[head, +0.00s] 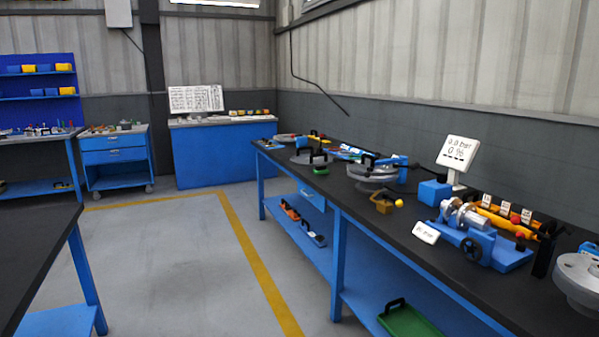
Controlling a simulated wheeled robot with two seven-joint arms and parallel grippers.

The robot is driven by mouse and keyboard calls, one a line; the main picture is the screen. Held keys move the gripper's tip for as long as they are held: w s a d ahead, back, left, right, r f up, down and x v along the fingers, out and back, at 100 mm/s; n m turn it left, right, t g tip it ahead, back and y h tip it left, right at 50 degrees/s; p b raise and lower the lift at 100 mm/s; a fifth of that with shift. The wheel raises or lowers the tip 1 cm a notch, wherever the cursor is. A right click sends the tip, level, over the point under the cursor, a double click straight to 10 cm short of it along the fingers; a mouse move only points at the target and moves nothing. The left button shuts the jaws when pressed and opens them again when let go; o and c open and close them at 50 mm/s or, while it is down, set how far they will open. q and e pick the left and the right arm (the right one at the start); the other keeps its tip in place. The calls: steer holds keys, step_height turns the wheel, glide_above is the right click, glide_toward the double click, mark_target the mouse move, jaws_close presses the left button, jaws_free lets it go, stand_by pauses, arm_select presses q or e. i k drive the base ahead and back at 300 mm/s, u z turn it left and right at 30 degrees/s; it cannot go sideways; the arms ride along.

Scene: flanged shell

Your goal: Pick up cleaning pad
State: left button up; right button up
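No thing in the head view can be named as the cleaning pad with certainty. A small green item (321,170) lies on the long dark-topped workbench (352,202), at its front edge, and could be a pad, but it is too small to tell. It sits just in front of a grey disc with black handles (309,157). Neither of my grippers is in view.
The bench also carries a flanged grey part (372,173), a blue vise-like fixture (480,243), a display (457,151) and a blue box (434,192). A green tray (408,320) is on the lower shelf. The floor (170,265) left of the bench is clear; another table (38,250) stands at left.

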mark_target(322, 168)
steer(key=k, duration=0.45)
steer(key=u, duration=0.55)
steer(key=i, duration=1.1)
steer(key=u, duration=0.55)
steer(key=i, duration=2.3)
steer(key=z, duration=0.4)
steer(key=i, duration=1.65)
steer(key=z, duration=2.05)
steer(key=i, duration=0.85)
steer(key=z, duration=0.65)
